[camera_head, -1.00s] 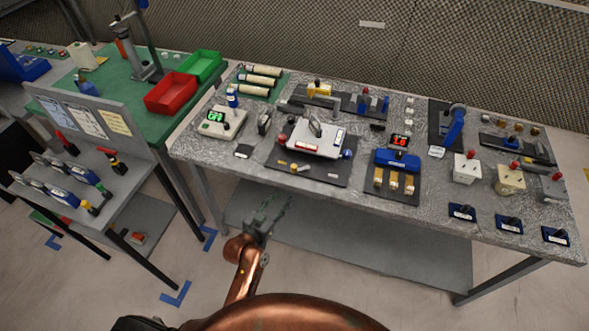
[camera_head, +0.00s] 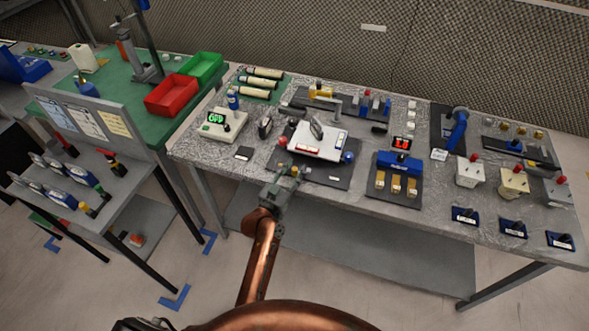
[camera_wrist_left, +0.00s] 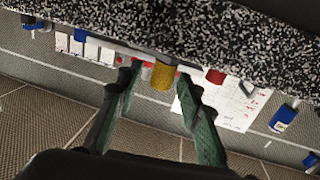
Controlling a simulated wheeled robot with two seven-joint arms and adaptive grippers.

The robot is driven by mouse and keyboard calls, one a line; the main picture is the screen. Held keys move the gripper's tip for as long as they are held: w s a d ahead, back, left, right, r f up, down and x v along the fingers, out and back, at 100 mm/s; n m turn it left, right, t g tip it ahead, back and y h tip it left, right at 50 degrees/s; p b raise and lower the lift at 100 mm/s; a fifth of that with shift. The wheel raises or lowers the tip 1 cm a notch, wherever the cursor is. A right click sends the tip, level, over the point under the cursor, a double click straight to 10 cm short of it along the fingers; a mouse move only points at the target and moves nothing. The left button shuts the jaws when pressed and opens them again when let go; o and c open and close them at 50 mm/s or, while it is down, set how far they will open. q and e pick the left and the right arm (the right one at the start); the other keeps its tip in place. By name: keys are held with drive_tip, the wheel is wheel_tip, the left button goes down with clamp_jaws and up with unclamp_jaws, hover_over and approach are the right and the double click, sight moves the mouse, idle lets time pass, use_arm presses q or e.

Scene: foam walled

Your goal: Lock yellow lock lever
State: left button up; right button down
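A small yellow cylindrical piece (camera_wrist_left: 163,76), which looks like the yellow lock lever, shows in the left wrist view below the speckled table edge. My left gripper (camera_wrist_left: 160,82) is open, with its green fingertips on either side of this piece; I cannot tell whether they touch it. In the head view my left gripper (camera_head: 287,177) is at the table's front edge, in front of the white sloped device (camera_head: 325,148), and covers the yellow piece. A red piece (camera_wrist_left: 215,76) is just right of the fingers in the wrist view. My right gripper is not in view.
A blue knob (camera_head: 347,157) is at the device's right side. Floor in front is clear.

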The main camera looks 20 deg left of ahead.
use_arm(q)
drive_tip(key=shift+c, duration=1)
clamp_jaws()
